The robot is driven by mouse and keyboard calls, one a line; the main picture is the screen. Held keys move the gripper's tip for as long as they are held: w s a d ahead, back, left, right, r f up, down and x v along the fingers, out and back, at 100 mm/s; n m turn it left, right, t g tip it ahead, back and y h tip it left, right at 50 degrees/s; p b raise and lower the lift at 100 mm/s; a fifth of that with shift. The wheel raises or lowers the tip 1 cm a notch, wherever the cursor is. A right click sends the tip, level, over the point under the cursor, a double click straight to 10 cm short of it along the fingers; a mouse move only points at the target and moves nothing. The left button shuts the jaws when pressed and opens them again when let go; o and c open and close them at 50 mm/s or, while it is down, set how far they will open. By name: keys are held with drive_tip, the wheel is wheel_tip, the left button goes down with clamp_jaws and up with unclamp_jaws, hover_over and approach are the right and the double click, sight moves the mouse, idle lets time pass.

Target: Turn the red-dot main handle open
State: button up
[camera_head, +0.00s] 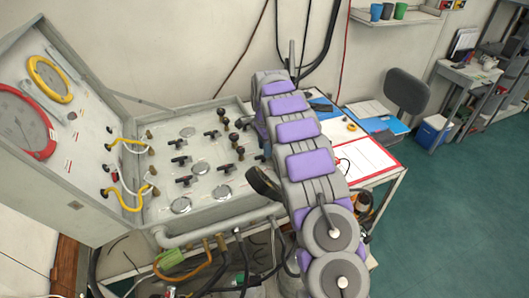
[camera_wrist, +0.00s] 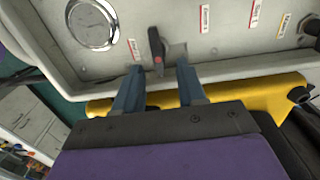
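The main handle (camera_wrist: 155,46) is a black lever with a red dot near its lower end, on the pale panel (camera_wrist: 115,62) at the top middle of the wrist view. It stands nearly upright in the picture, leaning slightly. My gripper (camera_wrist: 157,76) is open and empty. Its two blue-grey fingers point at the panel, and the handle's lower end lies ahead of the gap between the fingertips. I see no contact. In the head view my arm covers the panel's right part, and I cannot make out the red-dot handle or the fingertips there.
A round gauge (camera_wrist: 92,24) is left of the handle. A yellow bar-like part (camera_wrist: 255,95) runs below the panel edge. In the head view, several black handles stand on the panel, with yellow hoses (camera_head: 127,205) at left. A table with papers (camera_head: 362,158) is right of my arm.

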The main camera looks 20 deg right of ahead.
drive_tip(key=shift+d+f, duration=0.15)
drive_tip(key=shift+f, duration=0.75)
drive_tip(key=shift+a+f, duration=0.2)
drive_tip(key=shift+a, duration=0.1)
drive_tip(key=shift+c, duration=0.5)
clamp_jaws()
